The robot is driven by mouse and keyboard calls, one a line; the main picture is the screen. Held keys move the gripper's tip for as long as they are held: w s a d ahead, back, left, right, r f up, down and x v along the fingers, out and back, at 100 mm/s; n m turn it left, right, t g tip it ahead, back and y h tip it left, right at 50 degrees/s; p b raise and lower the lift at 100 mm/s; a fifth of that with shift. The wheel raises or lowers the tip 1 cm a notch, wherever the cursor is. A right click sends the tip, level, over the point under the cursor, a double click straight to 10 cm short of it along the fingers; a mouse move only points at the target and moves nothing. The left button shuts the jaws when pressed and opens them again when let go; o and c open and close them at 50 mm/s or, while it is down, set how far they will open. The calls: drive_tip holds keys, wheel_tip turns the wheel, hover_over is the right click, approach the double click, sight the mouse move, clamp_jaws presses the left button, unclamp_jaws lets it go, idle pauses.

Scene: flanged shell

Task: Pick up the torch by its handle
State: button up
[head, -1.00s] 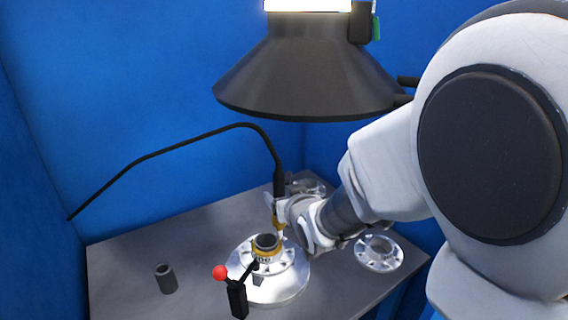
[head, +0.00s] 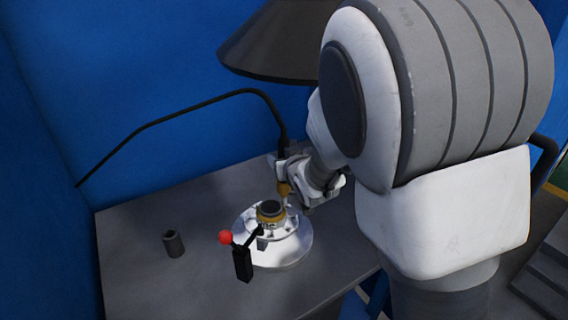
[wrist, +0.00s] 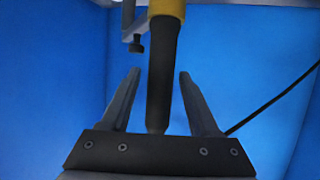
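The torch (head: 284,184) stands upright above the flanged part, with a black handle, a yellow-brass lower section and a black cable from its top. In the wrist view the black handle (wrist: 161,75) passes between the fingers of my gripper (wrist: 160,82), with the yellow section (wrist: 167,8) at the top edge. The fingers are open, with a visible gap on each side of the handle. In the head view my gripper (head: 287,168) is at the torch from the right, small and partly hidden. The flanged part (head: 284,250) is a shiny metal disc with a raised, brass-ringed centre.
A black clamp with a red ball knob (head: 226,237) stands at the flange's front left. A dark hollow cylinder (head: 173,243) stands on the grey table (head: 135,275) to the left. A dark hood (head: 265,50) hangs above. Blue walls (head: 120,60) enclose the table.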

clamp_jaws()
drive_tip(key=shift+r, duration=0.15)
